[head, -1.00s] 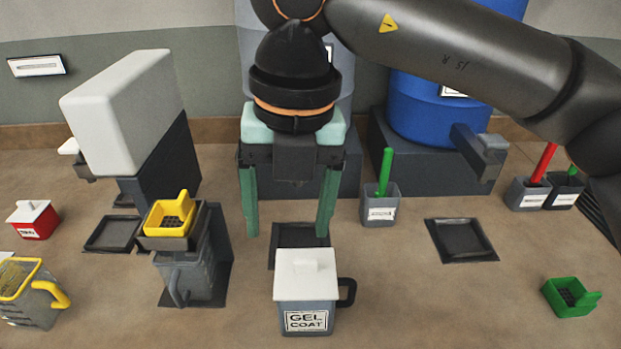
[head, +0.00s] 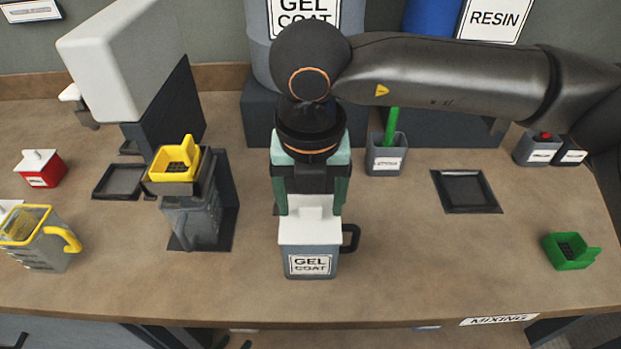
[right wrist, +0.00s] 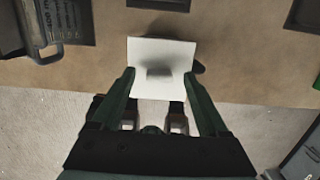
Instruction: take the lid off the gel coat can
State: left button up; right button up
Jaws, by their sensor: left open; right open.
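The gel coat can (head: 325,262) is a grey mug-like can with a dark handle on its right, upright near the front of the bench. Its white square lid (head: 310,232) is on it; the lid's small raised knob (right wrist: 158,73) shows in the right wrist view. My right gripper (head: 311,206) points down over the lid, open. In the right wrist view its green fingers (right wrist: 160,75) straddle the knob without touching it. Exact height above the lid is hard to tell. My left gripper (head: 236,342) shows only its fingertips at the bottom edge, open and empty, below the bench front.
Right are a cup with a green stick (head: 386,157), an empty dark tray (head: 466,191) and a green tray (head: 570,252). Bench is clear around the can.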

aim_at(311, 207)
jog(key=shift+f, duration=0.35)
jog(key=shift+c, duration=0.4)
grip_shut()
jog(key=shift+r, duration=0.2)
jog(key=shift+r+p, duration=1.05)
jog(key=shift+r, duration=1.2)
jog(key=shift+r, duration=0.1)
